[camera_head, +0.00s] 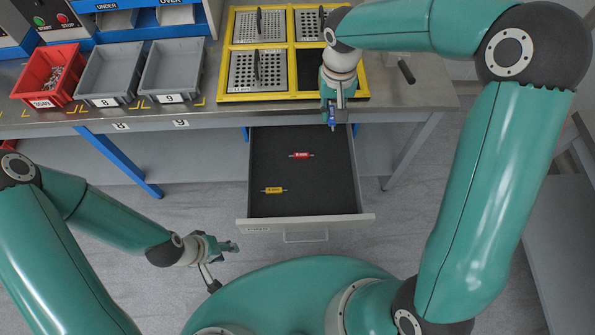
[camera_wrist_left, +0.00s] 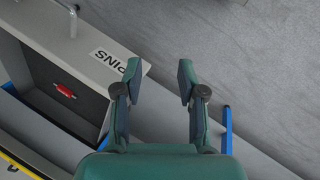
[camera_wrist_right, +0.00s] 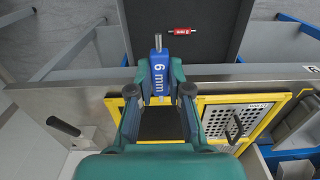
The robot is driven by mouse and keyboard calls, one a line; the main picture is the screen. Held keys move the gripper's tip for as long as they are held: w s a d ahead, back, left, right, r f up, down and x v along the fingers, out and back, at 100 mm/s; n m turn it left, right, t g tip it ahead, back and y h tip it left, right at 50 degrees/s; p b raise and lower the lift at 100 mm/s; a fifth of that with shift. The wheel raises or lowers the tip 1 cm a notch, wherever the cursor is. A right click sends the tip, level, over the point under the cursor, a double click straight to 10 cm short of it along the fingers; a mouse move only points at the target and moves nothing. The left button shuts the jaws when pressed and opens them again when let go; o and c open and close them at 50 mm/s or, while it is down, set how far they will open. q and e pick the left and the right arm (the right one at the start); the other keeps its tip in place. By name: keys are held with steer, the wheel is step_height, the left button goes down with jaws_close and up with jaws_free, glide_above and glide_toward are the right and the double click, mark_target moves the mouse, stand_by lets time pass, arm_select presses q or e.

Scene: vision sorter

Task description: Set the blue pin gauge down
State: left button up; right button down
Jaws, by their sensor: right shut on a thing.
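The blue pin gauge (camera_wrist_right: 160,76), marked 6 mm, is held in my right gripper (camera_wrist_right: 158,88), which is shut on it. In the head view the blue gauge (camera_head: 331,115) hangs from my right gripper (camera_head: 332,98), above the back end of the open drawer near the bench's front edge. A red pin gauge (camera_head: 301,156) and a yellow pin gauge (camera_head: 273,190) lie apart on the dark drawer floor (camera_head: 325,190). My left gripper (camera_wrist_left: 157,80) is open and empty, beside the drawer front; it also shows in the head view (camera_head: 232,247).
A yellow-framed rack (camera_head: 226,70) of perforated plates stands on the bench; its near right compartment shows dark. Red (camera_head: 24,84) and grey bins (camera_head: 98,99) stand to the left. A black handle (camera_head: 406,70) is at the right. The drawer's right side is bare.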

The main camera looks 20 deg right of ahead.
mark_target(331, 189)
steer(key=s+f+m+b, duration=0.2)
steer(key=f+m+b, duration=0.4)
steer(key=f+b, duration=0.2)
steer(key=s+f+m+b, duration=0.2)
steer(key=f+m+b, duration=0.4)
steer(key=f, duration=0.6)
steer(key=s+d+f+m+b, duration=0.1)
steer(key=s+f+m+b, duration=0.1)
steer(key=f+m+b, duration=0.4)
step_height(331, 189, down, 4)
steer(key=shift+b, duration=2.1)
steer(key=shift+f, duration=0.1)
steer(key=c, duration=1.1)
jaws_free()
